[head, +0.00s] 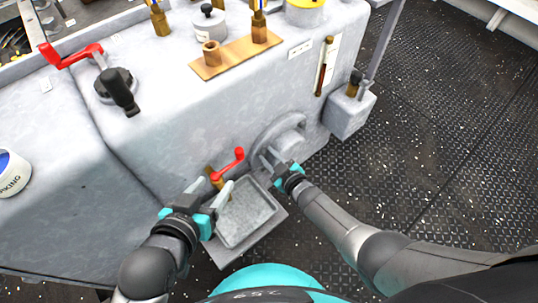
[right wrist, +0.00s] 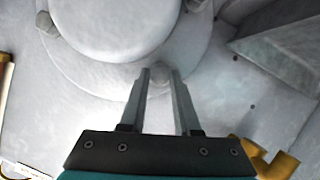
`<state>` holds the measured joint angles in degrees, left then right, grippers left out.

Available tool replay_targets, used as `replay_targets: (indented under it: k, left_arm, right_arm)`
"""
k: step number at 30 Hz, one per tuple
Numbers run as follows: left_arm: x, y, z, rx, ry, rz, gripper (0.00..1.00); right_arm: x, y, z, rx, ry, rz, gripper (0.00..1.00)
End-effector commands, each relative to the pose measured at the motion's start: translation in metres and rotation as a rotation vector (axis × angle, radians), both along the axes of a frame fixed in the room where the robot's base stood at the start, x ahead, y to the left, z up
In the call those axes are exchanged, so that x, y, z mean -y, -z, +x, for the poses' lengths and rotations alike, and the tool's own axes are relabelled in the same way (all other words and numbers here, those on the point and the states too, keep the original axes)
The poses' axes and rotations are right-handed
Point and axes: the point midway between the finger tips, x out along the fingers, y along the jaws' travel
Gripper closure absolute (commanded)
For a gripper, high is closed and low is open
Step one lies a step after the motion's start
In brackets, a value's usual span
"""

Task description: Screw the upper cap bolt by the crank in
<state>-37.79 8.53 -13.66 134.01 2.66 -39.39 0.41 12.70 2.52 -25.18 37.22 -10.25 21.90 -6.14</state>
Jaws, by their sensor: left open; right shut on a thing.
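A round grey cap (head: 284,140) sits on a flange low on the machine's front. In the right wrist view the cap (right wrist: 115,20) fills the top, with a bolt (right wrist: 160,76) at its rim. My right gripper (head: 268,157) is shut on this bolt, its fingers on either side. Two more bolts show, one at the top left (right wrist: 45,22) and one at the top right (right wrist: 195,5). A red-handled crank (head: 228,164) on a brass fitting stands left of the cap. My left gripper (head: 208,188) is open beside it, apart from the cap.
A grey tray (head: 282,215) lies below the crank, between my arms. Another red-handled lever (head: 72,57) is on the machine top. A grey box (head: 348,112) juts out right; the deck beyond is clear.

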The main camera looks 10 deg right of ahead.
Motion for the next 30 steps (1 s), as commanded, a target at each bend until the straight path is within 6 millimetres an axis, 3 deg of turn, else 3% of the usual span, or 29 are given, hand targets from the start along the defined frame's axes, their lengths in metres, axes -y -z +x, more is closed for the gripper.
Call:
replay_targets:
  k: [17,18,25,30]
  left_arm:
    - [-0.0018,0.0,-0.0004,-0.013,-0.002,0.007,0.39]
    - [-0.0018,0.0,-0.0004,-0.013,-0.002,0.007,0.39]
    - [-0.0017,-0.0002,-0.0003,-0.013,-0.002,0.007,0.39]
    - [-0.0017,-0.0002,-0.0003,-0.012,-0.002,0.007,0.39]
  right_arm:
    - [0.0011,0.0006,-0.0007,-0.019,0.0,0.029,1.0]
    - [0.0011,0.0006,-0.0007,-0.019,0.0,0.029,0.65]
    - [0.0007,0.0004,-0.0003,-0.019,0.0,0.029,0.39]
    - [0.0005,0.0001,-0.0001,-0.019,0.0,0.028,0.39]
